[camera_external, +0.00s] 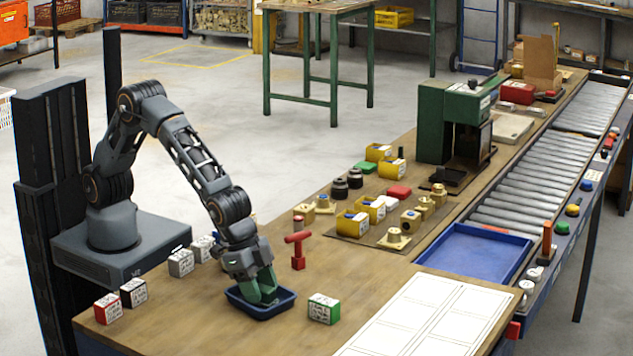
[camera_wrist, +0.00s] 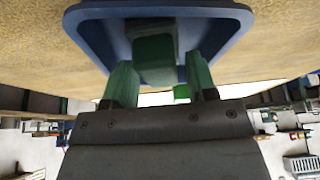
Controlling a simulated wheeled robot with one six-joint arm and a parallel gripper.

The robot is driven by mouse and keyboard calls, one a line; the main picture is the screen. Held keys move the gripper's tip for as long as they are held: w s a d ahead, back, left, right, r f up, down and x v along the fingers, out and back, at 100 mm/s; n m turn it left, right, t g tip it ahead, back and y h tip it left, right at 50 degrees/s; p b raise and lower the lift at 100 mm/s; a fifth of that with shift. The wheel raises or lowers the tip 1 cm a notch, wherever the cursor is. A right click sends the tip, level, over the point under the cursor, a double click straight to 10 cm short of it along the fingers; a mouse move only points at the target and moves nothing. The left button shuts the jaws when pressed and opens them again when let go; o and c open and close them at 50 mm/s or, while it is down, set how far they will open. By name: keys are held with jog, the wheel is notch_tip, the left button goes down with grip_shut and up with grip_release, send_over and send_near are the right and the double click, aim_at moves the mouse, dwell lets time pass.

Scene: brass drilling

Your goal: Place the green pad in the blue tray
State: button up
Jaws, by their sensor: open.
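The small blue tray (camera_external: 260,311) sits on the wooden bench near its front. My gripper (camera_external: 266,293) points down into it, with green fingers. In the wrist view the tray's blue rim (camera_wrist: 90,22) spans the top. The green pad (camera_wrist: 153,58) shows there as a dark green block inside the tray outline, between my two spread fingers, with visible gaps at both sides. My gripper is open around it. In the external view the fingers hide the pad or blend with it. I cannot tell whether the pad touches the tray floor.
A green-sided labelled cube (camera_external: 323,309) stands just right of the tray. A red T-handle (camera_external: 298,250) stands behind it. Labelled cubes (camera_external: 181,262) line the left. A larger blue tray (camera_external: 452,258) is at the right. A board of parts (camera_external: 360,234) lies further back.

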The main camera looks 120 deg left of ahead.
jog(key=v, duration=1.1)
jog(key=s+a+r, duration=0.3)
jog(key=s+a, duration=0.4)
jog(key=s, duration=0.5)
jog(key=s+a+f, duration=0.1)
jog(key=s+a, duration=0.1)
jog(key=s, duration=0.5)
jog(key=s+a+f, duration=0.2)
jog(key=s, duration=0.5)
jog(key=shift+s+a+g+b, duration=0.15)
jog(key=shift+s+g+b, duration=0.2)
jog(key=shift+g+b, duration=0.1)
